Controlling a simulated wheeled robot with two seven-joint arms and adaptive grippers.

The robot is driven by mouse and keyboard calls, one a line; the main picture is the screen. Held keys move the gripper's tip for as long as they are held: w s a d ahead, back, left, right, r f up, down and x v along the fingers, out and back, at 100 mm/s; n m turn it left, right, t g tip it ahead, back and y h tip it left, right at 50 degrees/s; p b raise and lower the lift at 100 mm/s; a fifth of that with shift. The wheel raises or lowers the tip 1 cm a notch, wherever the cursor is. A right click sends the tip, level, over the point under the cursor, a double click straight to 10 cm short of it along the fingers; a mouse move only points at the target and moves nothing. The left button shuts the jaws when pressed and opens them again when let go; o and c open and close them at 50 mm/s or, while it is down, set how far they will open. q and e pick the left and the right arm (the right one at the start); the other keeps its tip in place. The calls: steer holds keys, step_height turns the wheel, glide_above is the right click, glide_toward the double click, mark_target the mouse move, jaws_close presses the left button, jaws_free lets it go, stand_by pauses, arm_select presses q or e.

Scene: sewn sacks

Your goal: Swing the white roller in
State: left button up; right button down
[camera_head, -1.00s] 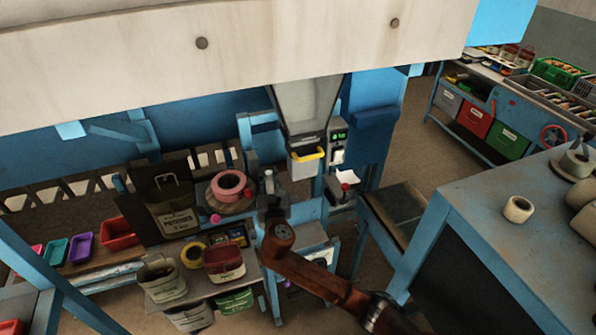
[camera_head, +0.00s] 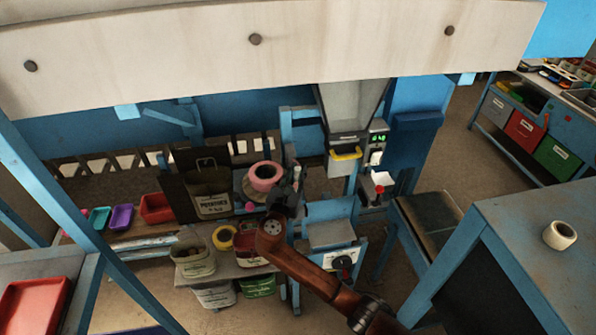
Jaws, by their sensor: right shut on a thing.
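My right gripper (camera_head: 284,200) is at the machine in the middle, close to the right side of a pink roll (camera_head: 265,177). It is shut on a small part that the gripper itself largely hides, so I cannot tell what the part is. No white roller shows clearly at the gripper. A cream-white roll (camera_head: 560,235) lies on the blue bench at the right, well apart from the gripper. My left gripper is out of view.
A brown potato sack (camera_head: 212,203) stands left of the pink roll. Filled sacks (camera_head: 193,259) sit on a low shelf below. A grey hopper (camera_head: 352,103) hangs behind. A blue bench (camera_head: 520,275) borders the right, and a pale beam (camera_head: 330,45) spans the top.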

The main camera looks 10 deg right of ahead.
steer(key=shift+a+r, duration=0.1)
steer(key=c, duration=2.1)
jaws_free()
steer(key=shift+o, duration=1.4)
steer(key=shift+w, duration=0.1)
steer(key=shift+o, duration=0.3)
steer(key=shift+s+a, duration=0.2)
steer(key=shift+s, duration=0.25)
steer(key=v, duration=1.1)
steer(key=shift+s, duration=0.1)
